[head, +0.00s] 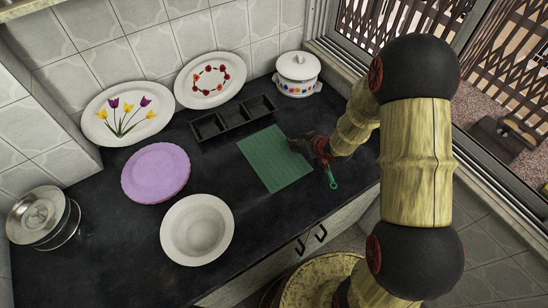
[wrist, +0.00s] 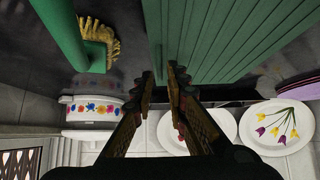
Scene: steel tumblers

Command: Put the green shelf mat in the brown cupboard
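The green shelf mat (head: 272,168) lies flat on the dark counter, a ribbed square sheet. It fills the upper middle of the wrist view (wrist: 235,38). My gripper (head: 294,146) is at the mat's right edge in the head view. In the wrist view my gripper (wrist: 160,74) has its two fingertips apart, with the mat's near edge close to them. I cannot tell whether either finger touches the mat. No brown cupboard can be made out in either view.
A green-handled brush (head: 332,178) lies right of the mat; its yellow bristles show in the wrist view (wrist: 98,40). A white pot (head: 297,75), black tray (head: 232,118), two decorated plates, a purple plate (head: 155,172), white bowl (head: 197,230) and steel dishes (head: 40,215) surround it.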

